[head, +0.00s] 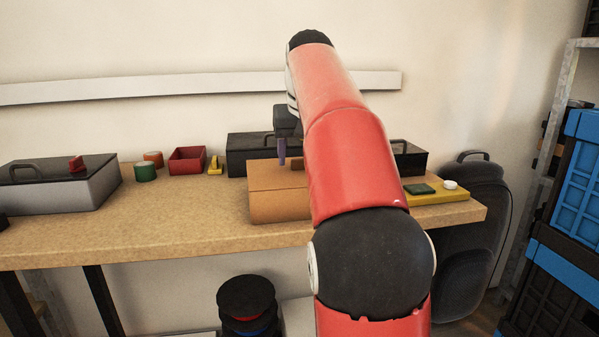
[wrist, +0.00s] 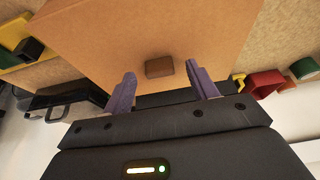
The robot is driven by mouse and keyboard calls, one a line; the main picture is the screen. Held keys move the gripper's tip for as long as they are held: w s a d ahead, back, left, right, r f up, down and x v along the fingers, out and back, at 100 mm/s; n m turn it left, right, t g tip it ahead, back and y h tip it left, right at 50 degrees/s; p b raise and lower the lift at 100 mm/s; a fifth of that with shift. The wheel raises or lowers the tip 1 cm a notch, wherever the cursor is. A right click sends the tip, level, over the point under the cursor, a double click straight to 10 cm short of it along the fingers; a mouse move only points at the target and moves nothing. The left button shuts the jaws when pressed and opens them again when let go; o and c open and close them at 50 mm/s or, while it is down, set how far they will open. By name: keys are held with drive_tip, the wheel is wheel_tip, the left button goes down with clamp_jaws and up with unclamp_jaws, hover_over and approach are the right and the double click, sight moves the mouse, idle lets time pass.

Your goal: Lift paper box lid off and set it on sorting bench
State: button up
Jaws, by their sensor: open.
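The brown cardboard paper box (head: 278,207) stands on the sorting bench (head: 190,222), partly hidden behind my red arm in the head view. Its flat lid (head: 272,174) is on top, and the lid fills the upper middle of the wrist view (wrist: 150,30). A small dark brown knob (wrist: 159,67) sits on the lid. My gripper (wrist: 160,85) is open and empty, with its two purple fingers apart on either side of the knob in the picture. I cannot tell how far above the lid the fingertips are. One finger shows in the head view (head: 282,150).
A black case (head: 250,155) stands behind the box. A red bin (head: 187,160), a green cylinder (head: 145,172) and a grey toolbox (head: 60,190) are to the left. A yellow tray (head: 440,194) is to the right. Bare bench lies left of the box.

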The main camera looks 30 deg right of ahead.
drive_tip(key=shift+w+f, duration=0.1)
drive_tip(key=shift+f, duration=0.15)
drive_tip(key=c, duration=1.1)
drive_tip(key=shift+r, duration=0.1)
